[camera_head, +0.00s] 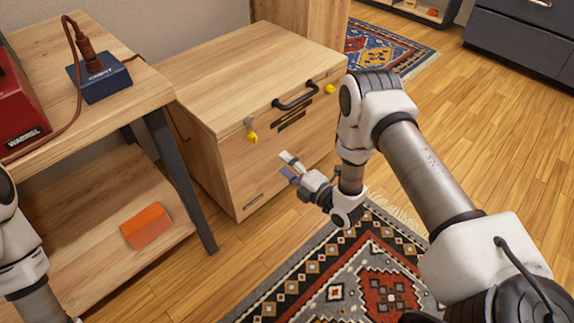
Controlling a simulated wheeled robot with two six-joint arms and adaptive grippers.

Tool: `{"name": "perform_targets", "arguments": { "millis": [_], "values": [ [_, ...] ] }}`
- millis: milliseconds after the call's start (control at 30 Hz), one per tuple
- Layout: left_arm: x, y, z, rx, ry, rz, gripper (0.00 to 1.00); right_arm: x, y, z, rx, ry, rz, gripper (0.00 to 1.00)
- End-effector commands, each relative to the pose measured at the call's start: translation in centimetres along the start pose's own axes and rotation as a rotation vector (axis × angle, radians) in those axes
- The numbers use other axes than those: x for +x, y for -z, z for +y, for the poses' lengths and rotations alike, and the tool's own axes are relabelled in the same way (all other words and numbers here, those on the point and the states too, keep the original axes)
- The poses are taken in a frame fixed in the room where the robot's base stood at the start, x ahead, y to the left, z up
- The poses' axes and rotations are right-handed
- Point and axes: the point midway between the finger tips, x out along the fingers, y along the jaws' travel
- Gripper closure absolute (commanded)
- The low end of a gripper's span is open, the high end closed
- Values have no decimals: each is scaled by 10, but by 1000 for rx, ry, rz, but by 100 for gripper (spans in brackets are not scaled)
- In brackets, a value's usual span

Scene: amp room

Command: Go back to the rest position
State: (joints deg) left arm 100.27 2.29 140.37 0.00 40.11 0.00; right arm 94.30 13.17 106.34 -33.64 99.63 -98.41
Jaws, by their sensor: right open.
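My right gripper (290,168) is near the middle of the head view, in front of the wooden chest's front face. Its two fingers are apart and nothing is between them. I cannot tell whether the fingertips touch the chest. My right arm comes in from the lower right and bends down at the elbow. My left arm (22,250) shows only in part at the lower left edge, and its gripper is out of view.
The wooden chest (225,80) has a black handle (296,95) and yellow-tagged latches. At left, a wooden table (135,75) holds a blue box (100,80) and a red device (18,110). An orange block (146,226) lies on its lower shelf. A patterned rug (330,275) covers floor.

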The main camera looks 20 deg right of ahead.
Motion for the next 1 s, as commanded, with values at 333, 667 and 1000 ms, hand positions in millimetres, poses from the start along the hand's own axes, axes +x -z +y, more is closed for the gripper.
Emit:
{"name": "perform_targets", "arguments": {
  "millis": [333,667,1000],
  "values": [
    [0,0,0,0,0,0,60,9,11,11,-5,-13,25,44],
    [0,0,0,0,0,0,60,-155,84,-96,796,864,-433,44],
    [0,0,0,0,0,0,60,-311,111,-112,1444,1060,-1417,44]
  ]
}}
